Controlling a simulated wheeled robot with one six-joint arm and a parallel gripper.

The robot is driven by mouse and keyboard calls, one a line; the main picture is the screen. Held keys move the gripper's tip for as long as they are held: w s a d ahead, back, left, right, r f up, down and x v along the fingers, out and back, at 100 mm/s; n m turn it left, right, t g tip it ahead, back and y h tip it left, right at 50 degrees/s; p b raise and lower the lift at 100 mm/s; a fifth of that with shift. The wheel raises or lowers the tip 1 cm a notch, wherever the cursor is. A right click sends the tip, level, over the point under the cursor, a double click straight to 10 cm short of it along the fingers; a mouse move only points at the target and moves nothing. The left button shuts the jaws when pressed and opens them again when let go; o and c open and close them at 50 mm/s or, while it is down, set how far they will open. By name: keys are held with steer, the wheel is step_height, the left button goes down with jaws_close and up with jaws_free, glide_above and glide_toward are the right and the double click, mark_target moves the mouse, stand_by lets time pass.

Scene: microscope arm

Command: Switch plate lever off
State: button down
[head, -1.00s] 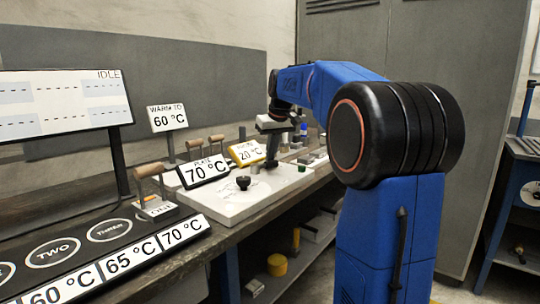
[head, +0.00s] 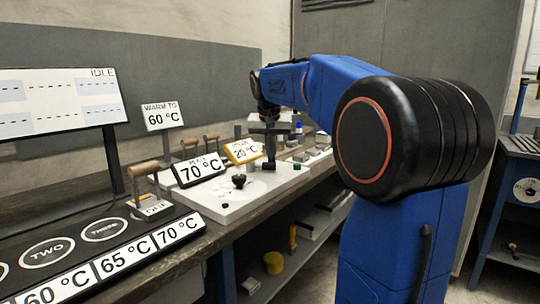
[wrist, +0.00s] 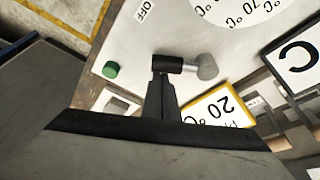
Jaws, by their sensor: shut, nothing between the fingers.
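The plate lever has a black sleeve (wrist: 168,63) and a grey round end (wrist: 207,66). It lies across the white plate unit in the wrist view, near an OFF label (wrist: 145,10). My gripper (wrist: 160,80) is shut and empty, with its fingertips right at the black sleeve. I cannot tell whether they touch it. In the head view my gripper (head: 270,160) points down over the far right part of the white plate unit (head: 215,208). The lever cannot be made out there. A black knob (head: 239,180) stands nearer on the unit.
A green button (wrist: 111,69) sits left of the lever in the wrist view. A yellow-framed 20 °C sign (wrist: 222,108) stands close to my fingers. The 70 °C plate sign (head: 198,170) and wooden-handled levers (head: 145,169) are left of the gripper. Small items line the bench behind.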

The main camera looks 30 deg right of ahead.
mark_target(272, 164)
steer(key=s+m, duration=0.1)
steer(key=m, duration=0.1)
steer(key=s+a+m+g, duration=0.1)
steer(key=shift+a+m+h, duration=0.25)
steer(key=shift+m+h, duration=0.15)
steer(key=shift+s+a, duration=0.45)
steer(key=shift+a, duration=0.1)
stand_by(0.3)
steer(key=shift+w+d, duration=0.15)
steer(key=shift+d, duration=0.25)
steer(key=d, duration=0.1)
steer(key=w+d, duration=0.1)
steer(key=shift+d+r, duration=0.3)
steer(key=shift+r, duration=0.65)
steer(key=v, duration=0.8)
steer(key=shift+a+r, duration=0.3)
steer(key=shift+r, duration=0.05)
steer(key=shift+w, duration=0.1)
